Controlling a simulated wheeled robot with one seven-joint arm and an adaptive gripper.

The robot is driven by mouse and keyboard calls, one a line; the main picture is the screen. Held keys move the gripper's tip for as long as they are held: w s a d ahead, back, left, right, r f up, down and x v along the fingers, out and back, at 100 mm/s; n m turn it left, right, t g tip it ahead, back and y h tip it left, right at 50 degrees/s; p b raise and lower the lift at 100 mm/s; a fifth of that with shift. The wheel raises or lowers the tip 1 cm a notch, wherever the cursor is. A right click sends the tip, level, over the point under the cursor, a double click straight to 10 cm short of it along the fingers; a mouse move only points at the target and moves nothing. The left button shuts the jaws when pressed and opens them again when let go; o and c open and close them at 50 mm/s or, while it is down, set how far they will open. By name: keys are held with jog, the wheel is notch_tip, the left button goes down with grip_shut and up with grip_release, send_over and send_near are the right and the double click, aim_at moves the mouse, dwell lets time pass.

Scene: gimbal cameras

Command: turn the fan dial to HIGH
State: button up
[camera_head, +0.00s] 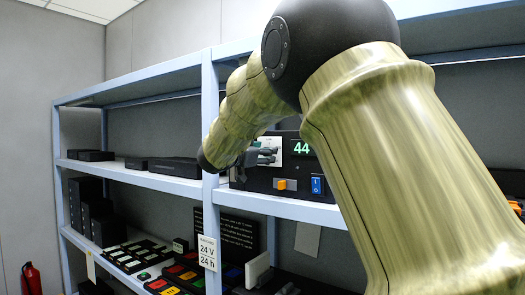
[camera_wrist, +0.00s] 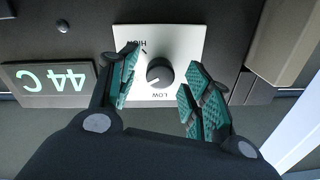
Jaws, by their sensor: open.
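The fan dial (camera_wrist: 160,72) is a dark round knob on a white plate (camera_wrist: 190,38). In the wrist view its lettering is upside down, with HIGH at the plate's top left and LOW at its bottom. A small light mark shows on the knob's lower left; its exact setting is hard to read. My gripper (camera_wrist: 163,75) is open, one teal-padded finger on each side of the knob. I see gaps beside the knob, but cannot tell how close the fingertips are to the plate.
A green "44 C" display (camera_wrist: 55,79) is beside the plate. Below the display in the head view are an orange lever (camera_head: 287,184) and a blue rocker switch (camera_head: 317,185). A shelf upright (camera_head: 210,120) stands left of the panel. Several coloured buttons (camera_head: 180,275) are lower down.

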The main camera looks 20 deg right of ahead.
jog(key=shift+c, duration=0.2)
jog(key=c, duration=1)
jog(key=shift+f+b, duration=0.15)
jog(key=shift+b, duration=0.2)
jog(key=shift+m+h+b, duration=0.3)
jog(key=shift+m+b, duration=7.6)
jog(key=shift+b, duration=1.15)
